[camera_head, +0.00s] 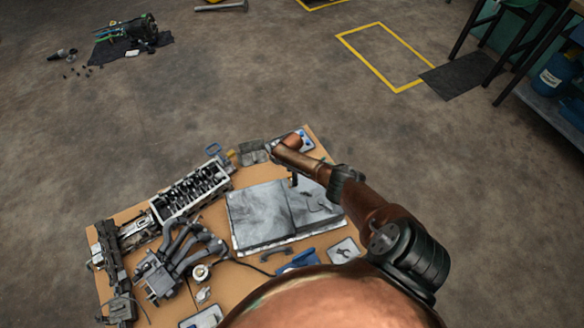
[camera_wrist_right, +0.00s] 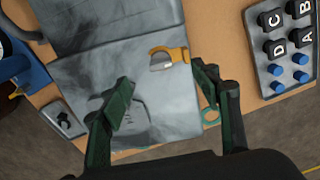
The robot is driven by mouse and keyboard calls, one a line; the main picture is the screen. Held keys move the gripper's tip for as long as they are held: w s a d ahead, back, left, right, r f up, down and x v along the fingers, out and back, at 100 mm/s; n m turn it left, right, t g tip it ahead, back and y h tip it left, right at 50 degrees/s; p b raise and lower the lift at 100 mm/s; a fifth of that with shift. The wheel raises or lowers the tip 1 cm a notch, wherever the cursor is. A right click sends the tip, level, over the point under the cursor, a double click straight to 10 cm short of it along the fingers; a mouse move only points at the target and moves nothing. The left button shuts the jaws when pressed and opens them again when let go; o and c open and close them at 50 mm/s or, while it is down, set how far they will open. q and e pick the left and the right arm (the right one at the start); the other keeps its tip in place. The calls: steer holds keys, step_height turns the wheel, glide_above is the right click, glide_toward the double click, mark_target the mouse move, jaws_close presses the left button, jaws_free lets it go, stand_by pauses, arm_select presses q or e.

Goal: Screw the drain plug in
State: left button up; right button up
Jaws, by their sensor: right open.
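My right gripper (camera_wrist_right: 162,80) is open, its two green-and-black fingers apart and nothing between them. It hangs above a grey, smudged metal sheet or pan (camera_wrist_right: 75,75), which also lies mid-table in the head view (camera_head: 258,215). A small orange-yellow clip-like piece with a silvery part (camera_wrist_right: 168,56) lies on the grey surface just beyond the fingertips. I cannot make out a drain plug for certain. In the head view my right arm hides most of that gripper. My left gripper is not in view.
A tray (camera_wrist_right: 278,85) with black lettered caps and blue pegs lies at the right in the wrist view. An engine block (camera_head: 190,192) and grey manifold pipes (camera_head: 180,255) fill the table's left side. Open floor surrounds the brown table (camera_head: 135,212).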

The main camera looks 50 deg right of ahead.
step_height(320, 180, up, 11)
stand_by(0.4)
steer(key=shift+d, duration=0.1)
steer(key=shift+c, duration=0.3)
